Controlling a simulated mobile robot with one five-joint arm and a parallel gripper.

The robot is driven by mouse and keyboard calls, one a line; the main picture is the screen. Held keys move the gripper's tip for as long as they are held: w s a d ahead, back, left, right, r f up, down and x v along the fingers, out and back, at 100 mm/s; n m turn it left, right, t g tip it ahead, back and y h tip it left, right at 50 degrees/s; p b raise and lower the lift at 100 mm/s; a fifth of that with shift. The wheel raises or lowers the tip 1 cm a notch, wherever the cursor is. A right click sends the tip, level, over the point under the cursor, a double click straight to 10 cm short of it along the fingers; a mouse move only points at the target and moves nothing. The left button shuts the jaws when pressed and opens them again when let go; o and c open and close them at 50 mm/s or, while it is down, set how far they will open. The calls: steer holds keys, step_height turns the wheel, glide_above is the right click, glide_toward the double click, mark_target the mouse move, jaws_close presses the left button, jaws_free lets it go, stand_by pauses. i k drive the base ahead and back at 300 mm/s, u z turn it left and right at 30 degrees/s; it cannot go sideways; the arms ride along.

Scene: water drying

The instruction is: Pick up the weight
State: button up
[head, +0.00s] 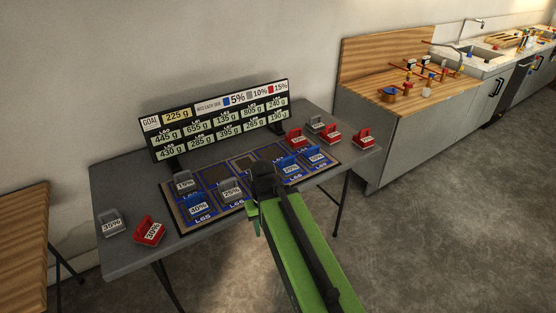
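Several small handled weights with percent labels sit on the grey table (125,190). On the blue-marked board (185,222) are a grey weight (184,184), a blue weight (197,206), a grey weight (231,191) and two blue weights (288,169) (318,155). A grey weight (113,224) and a red weight (150,231) stand at the table's left end. Red weights (296,138) (330,135) (363,138) and a grey weight (317,124) stand at the right. My gripper (262,168) is over the board's middle, between the grey and blue weights; its fingers are hidden or too dark to read.
A display (220,120) with goal 225 g and several gram readings stands behind the board. A wooden-topped counter (365,80) with small items and a sink is at the right. A wooden table (22,240) is at the left. The grey floor (440,240) at the right is clear.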

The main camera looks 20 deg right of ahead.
mark_target(314, 158)
steer(key=u, duration=0.45)
steer(key=i, duration=1)
